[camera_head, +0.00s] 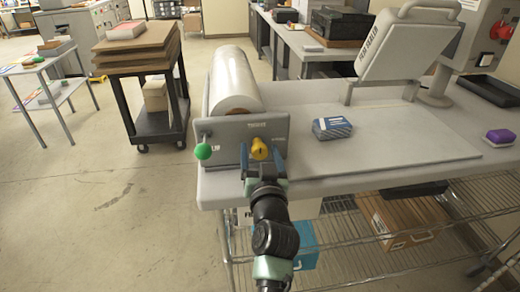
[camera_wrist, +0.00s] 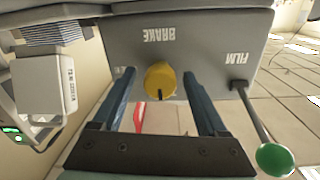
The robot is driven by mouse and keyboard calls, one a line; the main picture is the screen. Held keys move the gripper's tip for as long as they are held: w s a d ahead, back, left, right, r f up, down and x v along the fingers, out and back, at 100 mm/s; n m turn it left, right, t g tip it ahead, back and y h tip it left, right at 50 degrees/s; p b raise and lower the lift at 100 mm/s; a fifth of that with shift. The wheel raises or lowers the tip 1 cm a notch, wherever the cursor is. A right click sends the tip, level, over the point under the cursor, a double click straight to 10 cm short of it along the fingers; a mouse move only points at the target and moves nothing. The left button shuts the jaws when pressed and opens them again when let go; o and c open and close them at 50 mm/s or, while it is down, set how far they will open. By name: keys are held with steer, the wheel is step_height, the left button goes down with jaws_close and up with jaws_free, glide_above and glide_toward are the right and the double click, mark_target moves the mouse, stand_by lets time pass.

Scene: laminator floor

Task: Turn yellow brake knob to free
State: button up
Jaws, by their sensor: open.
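The yellow brake knob (camera_head: 260,149) sits on the grey front panel (camera_head: 220,131) of the film roll holder. In the wrist view the knob (camera_wrist: 160,81) shows a dark pointer mark on its face, below the upside-down word BRAKE. My gripper (camera_wrist: 158,90) is open, with one blue finger on each side of the knob and a visible gap to each. In the head view my gripper (camera_head: 262,160) is right in front of the panel at the knob. Whether the fingertips reach past the knob's face is hard to tell.
A green-balled film lever (camera_head: 203,151) stands left of the knob, close to my gripper; its ball also shows in the wrist view (camera_wrist: 274,160). The white film roll (camera_head: 234,82) is behind the panel.

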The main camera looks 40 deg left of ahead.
steer(key=shift+w+a, duration=0.1)
jaws_close()
stand_by(0.4)
steer(key=shift+m, duration=0.4)
steer(key=m, duration=0.3)
steer(key=shift+m+p, duration=0.3)
steer(key=shift+p, duration=0.1)
steer(key=m+p, duration=0.1)
steer(key=m, duration=0.3)
steer(key=shift+m, duration=0.3)
steer(key=m+p, duration=0.1)
steer(key=m, duration=0.3)
steer(key=shift+p, duration=0.3)
steer(key=shift+f+m+g+p, duration=0.1)
steer(key=shift+m+g+p, duration=0.5)
steer(key=shift+m, duration=1.6)
